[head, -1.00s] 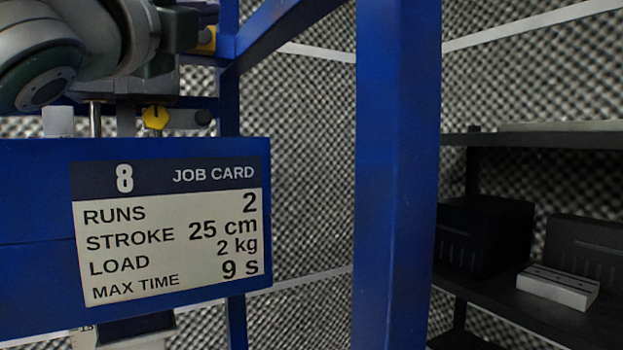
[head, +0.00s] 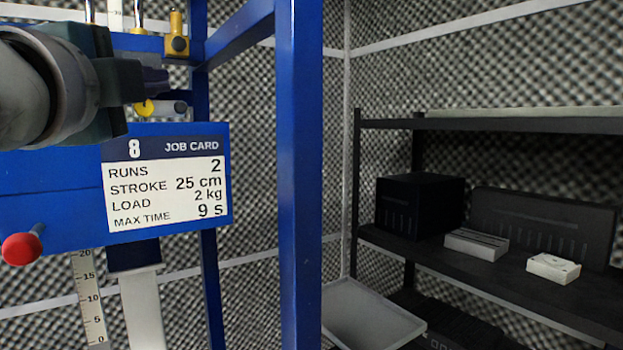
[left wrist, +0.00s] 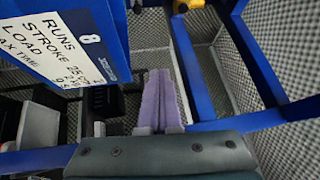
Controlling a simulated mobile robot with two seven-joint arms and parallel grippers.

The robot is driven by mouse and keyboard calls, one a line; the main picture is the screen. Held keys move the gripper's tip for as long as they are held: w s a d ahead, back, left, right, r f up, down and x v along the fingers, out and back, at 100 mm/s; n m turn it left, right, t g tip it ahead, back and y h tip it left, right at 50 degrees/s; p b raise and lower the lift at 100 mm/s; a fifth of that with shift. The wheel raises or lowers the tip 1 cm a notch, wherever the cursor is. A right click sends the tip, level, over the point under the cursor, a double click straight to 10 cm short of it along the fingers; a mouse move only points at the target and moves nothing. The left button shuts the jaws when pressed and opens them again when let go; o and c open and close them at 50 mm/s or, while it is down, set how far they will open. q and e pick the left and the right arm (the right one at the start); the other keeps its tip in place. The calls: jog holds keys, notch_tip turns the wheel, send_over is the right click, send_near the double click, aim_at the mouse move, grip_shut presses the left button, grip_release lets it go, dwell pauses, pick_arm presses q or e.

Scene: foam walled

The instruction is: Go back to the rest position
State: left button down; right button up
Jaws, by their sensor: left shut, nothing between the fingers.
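My left gripper (head: 152,83) is in the upper left of the head view, in front of the blue frame and just above the job card (head: 166,184). Its narrow purple fingers (left wrist: 160,98) show in the left wrist view, side by side, shut and empty. The job card's sign also shows at the upper left there. My left arm's thick grey link hides part of the blue panel behind it. My right gripper is in neither view.
A blue upright post (head: 300,175) stands close on the right of the panel. A red knob (head: 21,249) and a ruler scale (head: 89,300) are at lower left. A dark shelf (head: 480,262) with boxes stands at right, with a grey tray (head: 368,318) beside it.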

pick_arm(q)
jog(key=s+a+f+n+g+y, duration=0.1)
jog(key=s+f+n+g, duration=0.35)
jog(key=f, duration=0.65)
jog(key=s+a+f+n+g, duration=0.1)
jog(key=s+f+n+g, duration=0.4)
jog(key=f, duration=0.6)
jog(key=s+f+n+g, duration=0.3)
jog(key=s+f, duration=0.3)
jog(key=s, duration=0.4)
jog(key=s+f+n+g, duration=0.3)
jog(key=s+f+g, duration=0.1)
jog(key=s, duration=0.7)
jog(key=shift+d+f+h, duration=0.2)
jog(key=shift+f+h, duration=0.2)
jog(key=shift+f, duration=0.5)
